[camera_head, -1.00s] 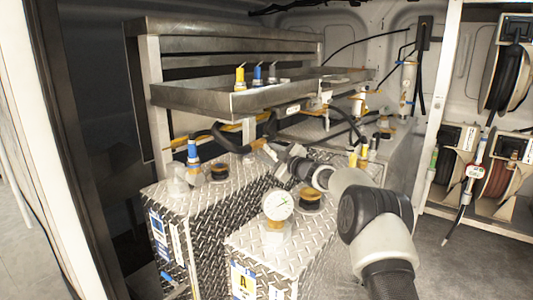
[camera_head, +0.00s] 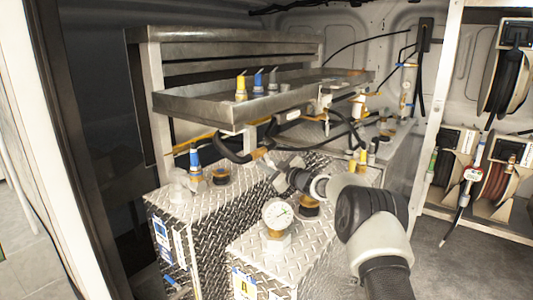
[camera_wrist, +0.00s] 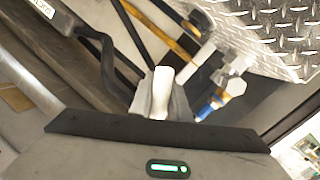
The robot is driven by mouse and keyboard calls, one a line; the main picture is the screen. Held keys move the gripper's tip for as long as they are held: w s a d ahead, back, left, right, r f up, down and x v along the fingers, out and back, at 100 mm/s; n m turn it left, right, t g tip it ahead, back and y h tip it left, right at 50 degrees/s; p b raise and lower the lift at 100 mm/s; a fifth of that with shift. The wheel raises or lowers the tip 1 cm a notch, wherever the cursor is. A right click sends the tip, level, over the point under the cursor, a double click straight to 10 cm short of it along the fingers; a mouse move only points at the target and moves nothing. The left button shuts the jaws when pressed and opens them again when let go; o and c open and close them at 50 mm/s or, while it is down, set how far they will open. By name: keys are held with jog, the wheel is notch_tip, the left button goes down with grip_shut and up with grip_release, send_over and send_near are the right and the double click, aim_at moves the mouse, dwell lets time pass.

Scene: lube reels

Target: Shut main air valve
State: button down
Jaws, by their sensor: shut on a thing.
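My gripper (camera_head: 266,160) reaches in under the front edge of the metal tray, above the left checker-plate tank. In the wrist view its fingers (camera_wrist: 163,95) are close together, beside black and yellow hoses. They are shut on a small part, which I take to be the main air valve's handle; it is mostly hidden by the fingers, so its angle cannot be told.
The metal tray (camera_head: 205,108) holds several capped nozzles just above my gripper. A round gauge (camera_head: 278,213) stands on the front tank below my arm. Dark hoses (camera_head: 232,153) hang close by. Hose reels (camera_head: 496,180) are at the right, beyond open floor (camera_head: 450,255).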

jog(key=shift+s+a+f+m+g+p, duration=0.2)
jog(key=shift+s+a+m+g+p, duration=0.2)
jog(key=shift+m+p, duration=0.75)
jog(key=shift+s+a+f+m+g+p, duration=0.2)
jog(key=shift+s+m+p, duration=0.4)
jog(key=shift+p, duration=1)
jog(key=shift+s+a+f+m+g+p, duration=0.25)
jog(key=shift+s+m+g+p, duration=0.15)
jog(key=shift+m+p, duration=0.8)
jog(key=c, duration=1.7)
grip_release()
jog(key=shift+o, duration=0.2)
jog(key=v, duration=1.7)
jog(key=shift+r, duration=0.15)
jog(key=shift+s+d, duration=0.1)
jog(key=shift+s, duration=0.05)
